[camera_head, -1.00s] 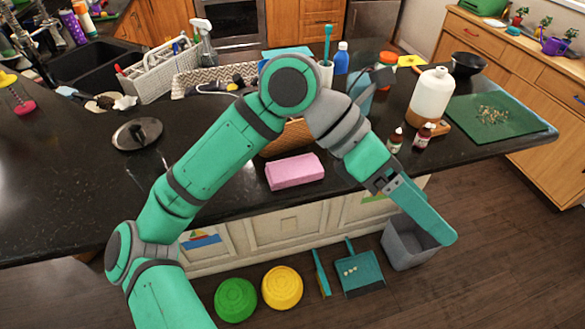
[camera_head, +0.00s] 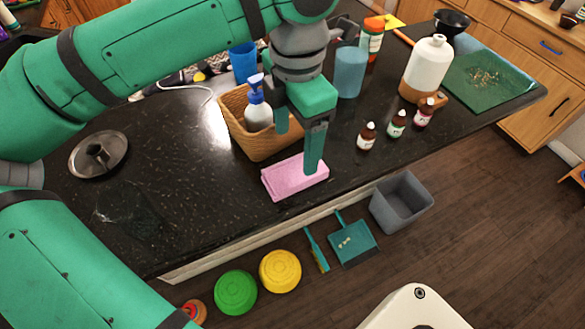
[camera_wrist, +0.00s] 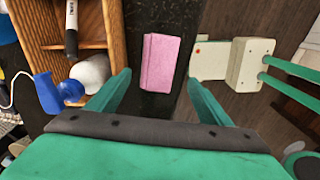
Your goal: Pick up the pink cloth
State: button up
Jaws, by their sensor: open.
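The pink cloth (camera_head: 285,183) is a folded flat block near the front edge of the dark counter, in front of the basket. In the wrist view the cloth (camera_wrist: 160,63) lies just beyond my fingertips, roughly centred between them. My gripper (camera_head: 298,150) points down above the cloth, its fingers apart and nothing between them. One finger overlaps the cloth's back right part in the head view; I cannot tell whether it touches. The wrist view also shows both fingers of my gripper (camera_wrist: 158,82) spread wide.
A wicker basket (camera_head: 262,147) with a blue-topped pump bottle (camera_head: 258,112) stands right behind the cloth. Several small dark bottles (camera_head: 367,137) stand to the right. A metal lid (camera_head: 98,154) lies at left. The counter edge is just in front; a grey bin (camera_head: 401,203) is on the floor.

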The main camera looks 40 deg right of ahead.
aim_at(296, 172)
jog(key=shift+s+f, duration=0.1)
jog(key=shift+f, duration=4)
jog(key=c, duration=1.1)
